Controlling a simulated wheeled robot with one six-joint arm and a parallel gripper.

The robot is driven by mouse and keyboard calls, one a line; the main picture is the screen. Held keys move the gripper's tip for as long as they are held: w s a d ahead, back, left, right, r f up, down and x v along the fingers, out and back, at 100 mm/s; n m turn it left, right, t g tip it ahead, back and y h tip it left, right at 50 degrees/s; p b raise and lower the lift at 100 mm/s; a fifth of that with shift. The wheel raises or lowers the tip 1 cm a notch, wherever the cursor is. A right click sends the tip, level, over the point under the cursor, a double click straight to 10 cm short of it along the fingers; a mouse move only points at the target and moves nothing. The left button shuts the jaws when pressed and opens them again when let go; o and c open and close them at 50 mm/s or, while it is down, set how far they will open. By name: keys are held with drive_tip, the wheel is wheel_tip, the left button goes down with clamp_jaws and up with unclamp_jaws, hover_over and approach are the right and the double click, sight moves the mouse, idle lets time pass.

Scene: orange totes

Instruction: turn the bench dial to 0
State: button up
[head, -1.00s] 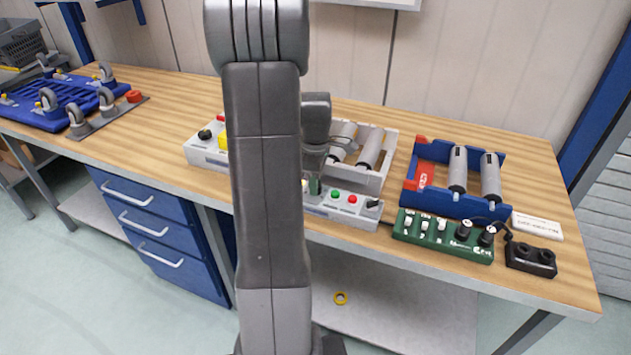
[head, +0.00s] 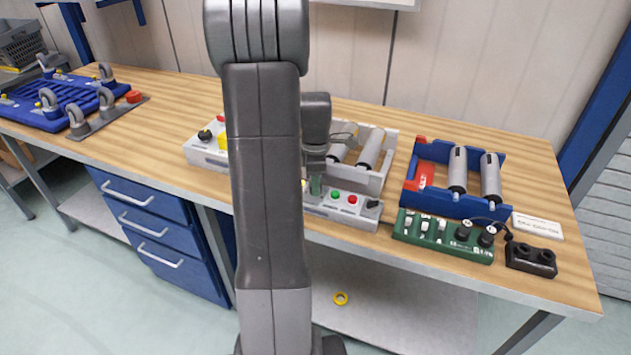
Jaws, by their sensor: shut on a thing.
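My gripper (head: 316,188) is lowered onto the long grey control box (head: 342,212) at the bench's front edge. It is shut at the box's top, where the bench dial appears to be. The dial is hidden by the fingers and my arm, so its pointer and numbers cannot be read. A green button (head: 335,196), a red button (head: 352,200) and a black knob (head: 373,204) show on the box, just right of my gripper.
A green panel (head: 440,240) with switches and black knobs, a black two-knob box (head: 531,260) and a blue tray (head: 412,195) with rollers stand to the right. A grey roller tray (head: 375,183) is close behind my gripper. My arm hides the box's middle.

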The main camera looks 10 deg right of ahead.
drive_tip(key=o, duration=1)
drive_tip(key=shift+c, duration=0.2)
wheel_tip(320, 180, up, 14)
drive_tip(key=shift+f, duration=0.2)
wheel_tip(320, 180, down, 14)
drive_tip(key=shift+r, duration=0.2)
